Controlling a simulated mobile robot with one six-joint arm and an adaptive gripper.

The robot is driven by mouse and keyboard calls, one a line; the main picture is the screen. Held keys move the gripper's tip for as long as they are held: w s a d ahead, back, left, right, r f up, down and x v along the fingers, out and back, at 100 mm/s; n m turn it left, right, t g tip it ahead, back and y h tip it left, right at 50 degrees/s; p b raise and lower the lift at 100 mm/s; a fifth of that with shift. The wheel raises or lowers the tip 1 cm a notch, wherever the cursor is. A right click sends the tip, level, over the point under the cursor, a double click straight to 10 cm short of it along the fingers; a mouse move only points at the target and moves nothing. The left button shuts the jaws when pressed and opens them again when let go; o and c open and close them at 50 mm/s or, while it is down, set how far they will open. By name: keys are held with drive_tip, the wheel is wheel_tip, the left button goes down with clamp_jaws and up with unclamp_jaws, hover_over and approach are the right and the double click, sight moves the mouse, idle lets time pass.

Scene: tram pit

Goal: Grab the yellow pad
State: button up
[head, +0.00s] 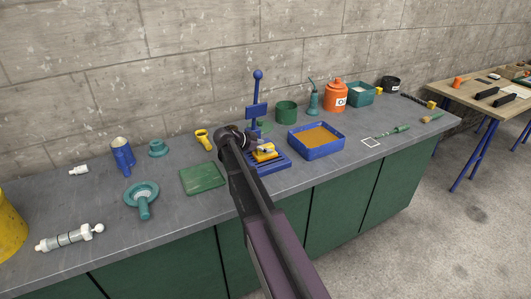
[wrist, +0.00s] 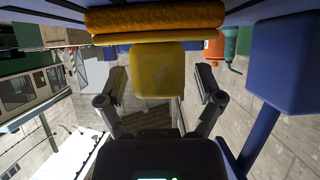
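The yellow pad (head: 264,153) lies on the slatted base of a blue stand (head: 270,165) on the grey workbench, partly hidden by my gripper. In the wrist view a thick yellow piece (wrist: 155,18) crosses the top, with a yellow block (wrist: 157,70) below it. My gripper (head: 250,148) is at the pad, in front of the stand's post. In the wrist view my gripper (wrist: 161,82) has its two fingers apart, one on each side of the yellow block, with gaps showing. Neither finger visibly touches it.
The stand's blue post (head: 257,95) rises behind my gripper. A blue tray (head: 317,151) stands right of it, a green mat (head: 203,178) and a yellow ring-shaped item (head: 204,139) left. Orange canister (head: 335,95) and green pots stand behind.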

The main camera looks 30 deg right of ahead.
sight(265, 145)
clamp_jaws()
drive_tip(key=shift+r, duration=0.15)
wheel_tip(265, 145, up, 10)
drive_tip(key=p, duration=1)
idle(0.8)
